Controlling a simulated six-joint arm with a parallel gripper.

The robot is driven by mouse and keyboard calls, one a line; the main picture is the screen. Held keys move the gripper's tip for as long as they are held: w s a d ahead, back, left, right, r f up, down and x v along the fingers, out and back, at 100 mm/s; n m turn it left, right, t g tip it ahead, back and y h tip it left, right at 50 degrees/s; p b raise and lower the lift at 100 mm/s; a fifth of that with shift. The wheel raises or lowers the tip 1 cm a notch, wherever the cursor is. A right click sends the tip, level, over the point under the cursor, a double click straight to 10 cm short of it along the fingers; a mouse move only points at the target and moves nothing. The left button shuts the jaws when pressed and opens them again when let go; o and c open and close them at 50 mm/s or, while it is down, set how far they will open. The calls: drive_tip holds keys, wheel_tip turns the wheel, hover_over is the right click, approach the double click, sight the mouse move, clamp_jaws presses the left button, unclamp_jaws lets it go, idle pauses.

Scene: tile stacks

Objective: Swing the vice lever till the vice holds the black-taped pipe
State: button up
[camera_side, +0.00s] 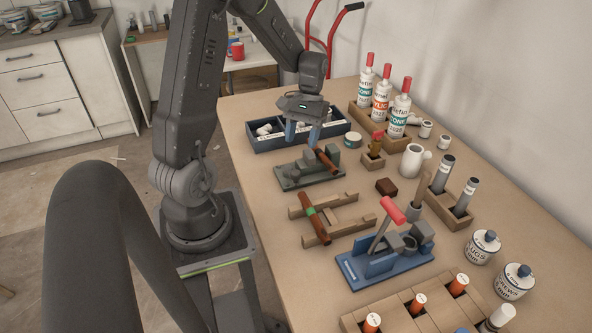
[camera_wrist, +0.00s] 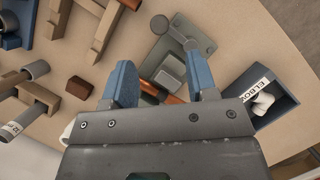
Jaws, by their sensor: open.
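My gripper (camera_side: 301,139) is open above a grey-green fixture (camera_side: 291,183). A copper-brown pipe (camera_side: 326,160) lies at the fixture, just below the fingers. In the wrist view this pipe (camera_wrist: 174,99) shows between the open blue fingers (camera_wrist: 165,82), partly hidden by the gripper; I cannot make out black tape on it. A blue vice (camera_side: 375,268) with a red-handled lever (camera_side: 391,211) stands nearer the camera, its lever tilted up. I see no pipe in its jaws. Another brown pipe (camera_side: 314,221) with a green band lies across a wooden rack (camera_side: 346,233).
A blue divided bin (camera_side: 262,145) with white fittings is behind the gripper. Red-capped bottles (camera_side: 381,97) and a white jug (camera_side: 412,161) stand along the right. A small brown block (camera_side: 386,187) lies mid-bench. A wooden holder with pipes (camera_side: 405,307) fills the front.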

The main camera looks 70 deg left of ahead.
sight(296, 171)
drive_tip(key=x, duration=0.9)
drive_tip(key=shift+d, duration=0.1)
drive_tip(key=shift+c, duration=0.2)
clamp_jaws()
